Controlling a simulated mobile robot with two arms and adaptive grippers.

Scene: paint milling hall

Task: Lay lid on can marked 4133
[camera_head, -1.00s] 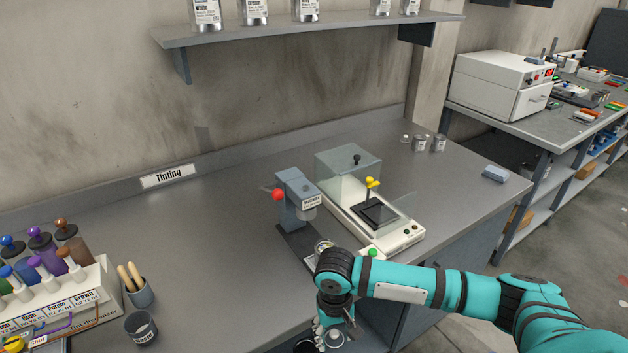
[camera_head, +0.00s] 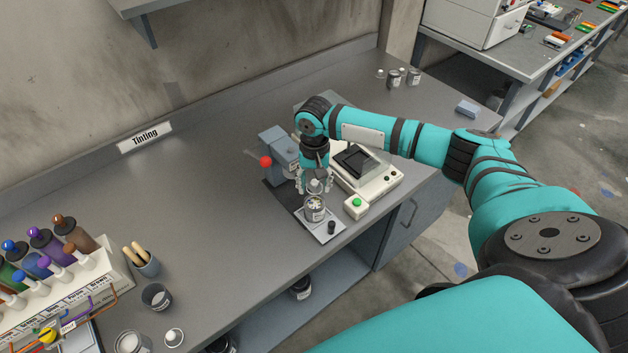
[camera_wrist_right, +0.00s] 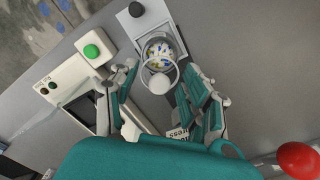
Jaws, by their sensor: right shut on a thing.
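My right gripper (camera_head: 315,185) is shut on a small lid (camera_wrist_right: 158,83) with a pale round knob. It holds the lid just above an open can (camera_head: 314,209) with a printed label, too small to read. In the right wrist view the lid is between the two fingers and overlaps the can's mouth (camera_wrist_right: 158,48). White contents with blue and yellow specks show in the can. The can stands upright on the pale base plate (camera_head: 327,230) of the press. I cannot tell whether lid and can touch. My left gripper is not in view.
The press (camera_head: 277,146) with a red knob stands behind the can. A green-button box (camera_head: 356,206) and a balance (camera_head: 376,184) are to the right. Small cans (camera_head: 393,78) stand at the back right. Cups and a tint dispenser (camera_head: 75,290) are left; the bench between is clear.

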